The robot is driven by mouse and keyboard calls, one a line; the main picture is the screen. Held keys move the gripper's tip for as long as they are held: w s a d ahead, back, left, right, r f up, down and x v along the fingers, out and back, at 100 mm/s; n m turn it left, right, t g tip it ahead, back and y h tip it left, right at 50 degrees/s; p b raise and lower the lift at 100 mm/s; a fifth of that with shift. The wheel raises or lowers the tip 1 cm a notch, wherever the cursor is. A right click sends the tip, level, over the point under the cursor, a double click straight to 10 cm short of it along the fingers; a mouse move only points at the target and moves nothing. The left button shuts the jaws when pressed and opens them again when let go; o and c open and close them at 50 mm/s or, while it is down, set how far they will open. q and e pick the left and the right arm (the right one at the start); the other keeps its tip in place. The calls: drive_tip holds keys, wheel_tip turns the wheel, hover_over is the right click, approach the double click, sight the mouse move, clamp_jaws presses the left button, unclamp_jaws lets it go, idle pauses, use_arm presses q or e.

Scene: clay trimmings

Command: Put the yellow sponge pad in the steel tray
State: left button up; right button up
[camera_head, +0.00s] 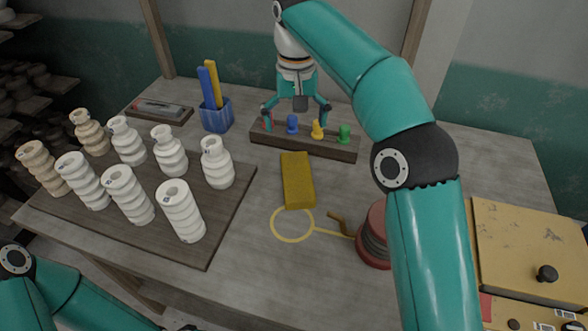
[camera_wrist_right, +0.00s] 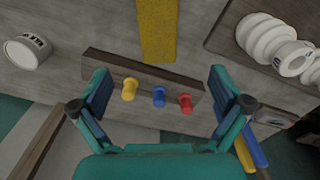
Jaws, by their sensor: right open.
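The yellow sponge pad (camera_head: 297,181) lies flat on the grey table, just in front of the dark wooden peg block. It also shows in the right wrist view (camera_wrist_right: 157,30) at the top centre. A shallow tray with a brown rim and something grey in it (camera_head: 160,110) is at the back left; I cannot tell if it is the steel tray. My right gripper (camera_head: 297,110) is open and empty. It points down over the peg block, behind the pad and apart from it. In the right wrist view its fingers (camera_wrist_right: 160,80) straddle the block. My left gripper is out of view.
The peg block (camera_head: 265,138) holds several coloured pegs. A blue cup (camera_head: 217,118) with blue and yellow sticks stands left. Several ribbed pale vases stand on a brown board (camera_head: 215,232). A yellow ring tool (camera_head: 292,238) and red round stand (camera_head: 372,245) are in front.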

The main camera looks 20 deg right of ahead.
drive_tip(key=b, duration=0.3)
hover_over(297, 174)
wheel_tip(297, 174, down, 10)
drive_tip(key=shift+r, duration=0.15)
drive_tip(key=shift+f, duration=3.3)
